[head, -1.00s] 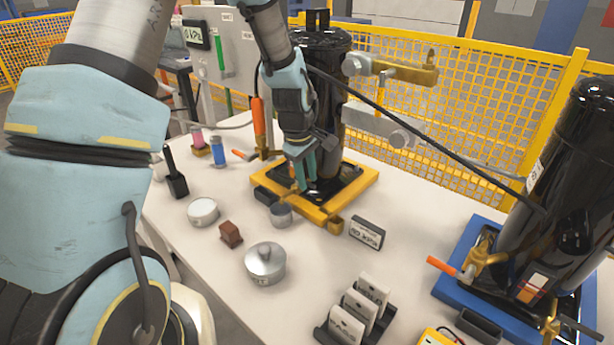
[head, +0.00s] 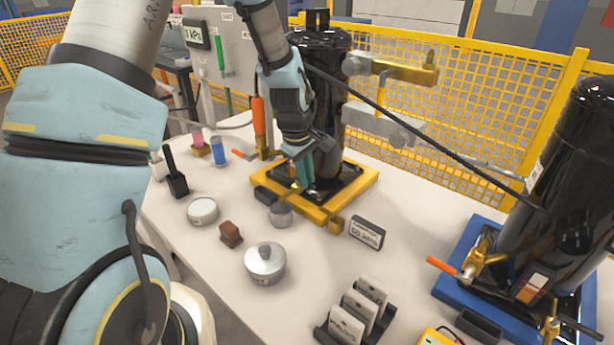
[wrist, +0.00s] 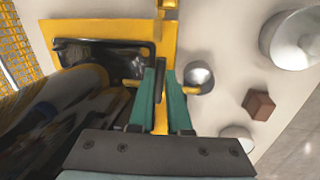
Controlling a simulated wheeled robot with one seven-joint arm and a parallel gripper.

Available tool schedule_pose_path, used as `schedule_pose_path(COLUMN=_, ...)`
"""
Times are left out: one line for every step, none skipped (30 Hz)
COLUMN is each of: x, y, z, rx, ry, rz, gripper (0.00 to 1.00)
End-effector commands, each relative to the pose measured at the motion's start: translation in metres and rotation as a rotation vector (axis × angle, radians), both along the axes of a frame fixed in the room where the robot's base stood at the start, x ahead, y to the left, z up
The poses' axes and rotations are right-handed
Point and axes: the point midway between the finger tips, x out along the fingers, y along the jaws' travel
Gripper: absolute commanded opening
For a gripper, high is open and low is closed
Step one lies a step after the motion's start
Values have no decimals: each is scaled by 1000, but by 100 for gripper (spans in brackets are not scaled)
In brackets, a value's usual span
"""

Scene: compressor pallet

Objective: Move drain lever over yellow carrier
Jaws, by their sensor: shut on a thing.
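The yellow carrier (head: 331,217) sits on the white bench under a black compressor (head: 327,158); it also shows in the wrist view (wrist: 170,45). My gripper (head: 302,188) is low over the carrier's front edge, beside the compressor. In the wrist view its green fingers (wrist: 162,98) are shut on the drain lever (wrist: 131,83). Short yellow-brass pieces of it show on either side of the fingers; the rest is hidden. A small round metal cup (head: 281,215) stands just in front of the carrier, close to the fingertips.
A lidded metal pot (head: 265,264), a brown block (head: 230,235) and a white-topped tin (head: 203,211) stand in front. A small display box (head: 367,232) is right of the carrier. A blue carrier (head: 452,285) with another compressor is at right. A dark hose crosses above.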

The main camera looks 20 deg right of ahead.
Motion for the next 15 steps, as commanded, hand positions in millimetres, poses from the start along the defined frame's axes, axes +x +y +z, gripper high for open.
schedule_pose_path(x=0, y=2, z=0, rx=0, ry=1, rz=-21, gripper=0)
schedule_pose_path(x=0, y=2, z=0, rx=0, ry=1, rz=-38, gripper=0)
schedule_pose_path(x=0, y=4, z=0, rx=0, ry=1, rz=-63, gripper=0)
schedule_pose_path(x=0, y=4, z=0, rx=-1, ry=2, rz=-84, gripper=0)
schedule_pose_path(x=0, y=5, z=0, rx=0, ry=1, rz=-106, gripper=0)
schedule_pose_path(x=0, y=7, z=0, rx=-1, ry=1, rz=-136, gripper=0)
schedule_pose_path(x=-1, y=8, z=0, rx=-1, ry=2, rz=-159, gripper=0)
schedule_pose_path(x=-1, y=8, z=1, rx=-1, ry=2, rz=-185, gripper=0)
schedule_pose_path(x=-1, y=10, z=0, rx=-1, ry=2, rz=-218, gripper=0)
schedule_pose_path(x=-1, y=11, z=0, rx=0, ry=2, rz=-242, gripper=0)
schedule_pose_path(x=-1, y=12, z=0, rx=0, ry=2, rz=-267, gripper=0)
schedule_pose_path(x=-1, y=13, z=1, rx=0, ry=3, rz=-299, gripper=0)
schedule_pose_path(x=-1, y=14, z=1, rx=-1, ry=2, rz=-323, gripper=0)
schedule_pose_path(x=-1, y=15, z=1, rx=-1, ry=2, rz=-347, gripper=0)
schedule_pose_path(x=-1, y=16, z=1, rx=-1, ry=1, rz=-377, gripper=0)
